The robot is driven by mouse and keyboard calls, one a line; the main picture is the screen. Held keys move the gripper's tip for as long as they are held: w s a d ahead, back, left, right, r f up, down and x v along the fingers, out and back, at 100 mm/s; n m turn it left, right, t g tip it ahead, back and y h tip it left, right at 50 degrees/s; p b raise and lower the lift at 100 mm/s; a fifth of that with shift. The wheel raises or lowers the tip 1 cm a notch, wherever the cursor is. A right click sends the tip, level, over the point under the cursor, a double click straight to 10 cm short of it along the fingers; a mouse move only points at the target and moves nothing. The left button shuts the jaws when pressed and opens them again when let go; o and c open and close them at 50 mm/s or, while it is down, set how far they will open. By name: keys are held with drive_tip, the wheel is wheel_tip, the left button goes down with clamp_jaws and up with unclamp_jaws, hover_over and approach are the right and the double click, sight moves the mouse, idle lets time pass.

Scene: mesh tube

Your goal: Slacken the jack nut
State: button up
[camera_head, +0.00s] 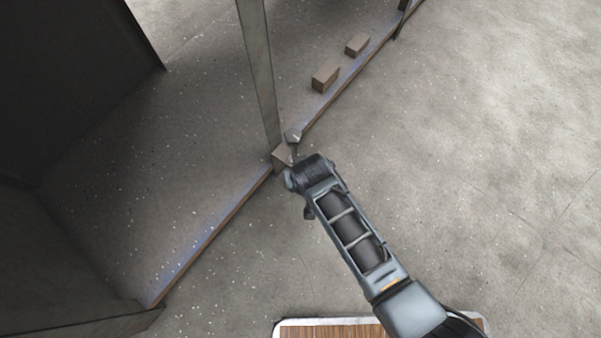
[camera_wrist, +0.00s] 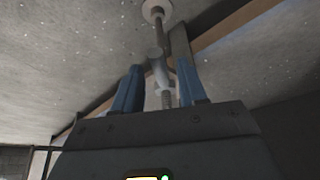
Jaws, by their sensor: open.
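In the wrist view, the jack is a slim grey threaded rod (camera_wrist: 166,99) with a round pale plate (camera_wrist: 157,9) at its upper end. The jack nut (camera_wrist: 160,72) appears as a light grey piece with a lug, partway along the rod. My gripper (camera_wrist: 157,70) is open, with one blue finger on each side of the rod and nut. I cannot tell whether either finger touches the nut. In the head view, my gripper (camera_head: 291,172) is at the foot of a tall post, and the jack nut is hidden behind it or too small to make out.
The tall grey post (camera_head: 258,75) rises right beside my gripper. A long low edge strip (camera_head: 215,236) runs diagonally past it. Two brown blocks (camera_head: 325,78) (camera_head: 357,44) lie along the strip farther back. Dark panels (camera_head: 75,75) stand at left. The floor at right is clear.

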clamp_jaws()
idle(0.3)
idle(0.4)
